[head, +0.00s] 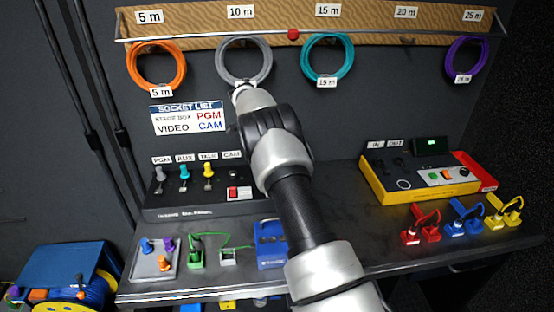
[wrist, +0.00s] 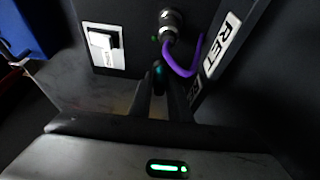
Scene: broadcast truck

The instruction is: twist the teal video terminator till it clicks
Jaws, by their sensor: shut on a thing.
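In the wrist view, the two dark fingers of my gripper (wrist: 159,78) are closed around a small teal thing (wrist: 158,68), of which only a little shows between the tips. It looks like the teal video terminator, held against the dark panel. The fingers hide most of it and the socket behind it, so I cannot tell how far it is turned.
A metal connector (wrist: 170,22) with a purple cable (wrist: 184,66) sits just above the fingertips. A RET label (wrist: 221,47) is to the right, a white rocker switch (wrist: 103,45) to the left. The head view shows a connector panel (head: 205,208) left of my arm and coiled cables above.

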